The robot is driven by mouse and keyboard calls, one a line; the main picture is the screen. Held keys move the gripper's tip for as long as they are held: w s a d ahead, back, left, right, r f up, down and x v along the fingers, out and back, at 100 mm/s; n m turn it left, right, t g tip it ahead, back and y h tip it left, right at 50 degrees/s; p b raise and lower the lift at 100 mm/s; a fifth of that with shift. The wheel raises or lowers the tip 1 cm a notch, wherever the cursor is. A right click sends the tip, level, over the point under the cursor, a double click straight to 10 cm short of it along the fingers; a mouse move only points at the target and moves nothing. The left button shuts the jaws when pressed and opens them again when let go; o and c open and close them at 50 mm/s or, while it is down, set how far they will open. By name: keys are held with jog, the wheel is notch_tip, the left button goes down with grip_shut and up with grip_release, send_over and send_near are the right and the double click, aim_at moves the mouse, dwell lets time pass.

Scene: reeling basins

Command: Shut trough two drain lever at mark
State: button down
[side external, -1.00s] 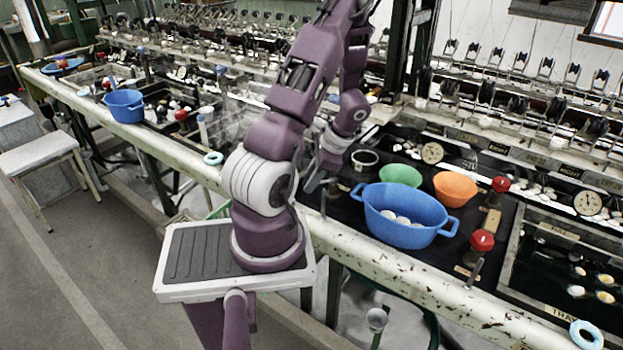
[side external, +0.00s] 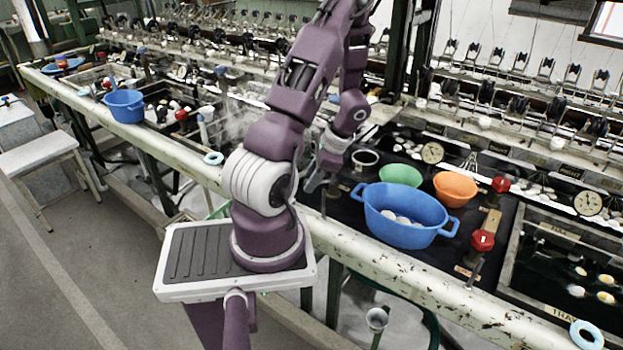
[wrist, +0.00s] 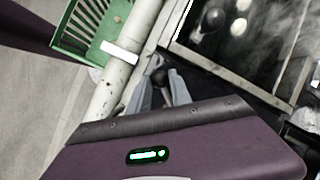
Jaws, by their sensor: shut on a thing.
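My gripper (wrist: 160,88) shows in the wrist view with its two grey fingers closed around a dark round knob (wrist: 160,76), which appears to be the drain lever's end. The knob is beside the metal rim of a steaming trough (wrist: 210,62). In the side external view my gripper (side external: 319,180) is low by the front rail, left of the blue basin. The lever is hidden there behind my arm and fingers. I cannot make out the mark in either view.
A blue two-handled basin (side external: 402,232), a green bowl (side external: 400,174) and an orange bowl (side external: 455,187) stand close on the right. A cream rail (side external: 420,285) runs along the front. A green crate (wrist: 88,28) is below the rail.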

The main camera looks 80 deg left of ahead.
jog(key=shift+w, duration=0.1)
dwell(0.3)
jog(key=d+n+h, duration=0.1)
jog(key=n, duration=0.1)
jog(key=w+d+n+h, duration=0.1)
jog(key=n, duration=0.2)
jog(key=shift+d+g, duration=0.25)
jog(key=shift+g, duration=0.15)
jog(key=shift+w+d+n+h, duration=0.3)
jog(key=shift+d+n+h, duration=0.05)
jog(key=shift+n, duration=0.5)
jog(key=shift+w+d+n+h, duration=0.3)
jog(key=shift+n+h, duration=0.05)
jog(key=shift+n, duration=0.5)
jog(key=c, duration=1.2)
grip_release()
jog(key=shift+r, duration=0.1)
jog(key=v, duration=0.7)
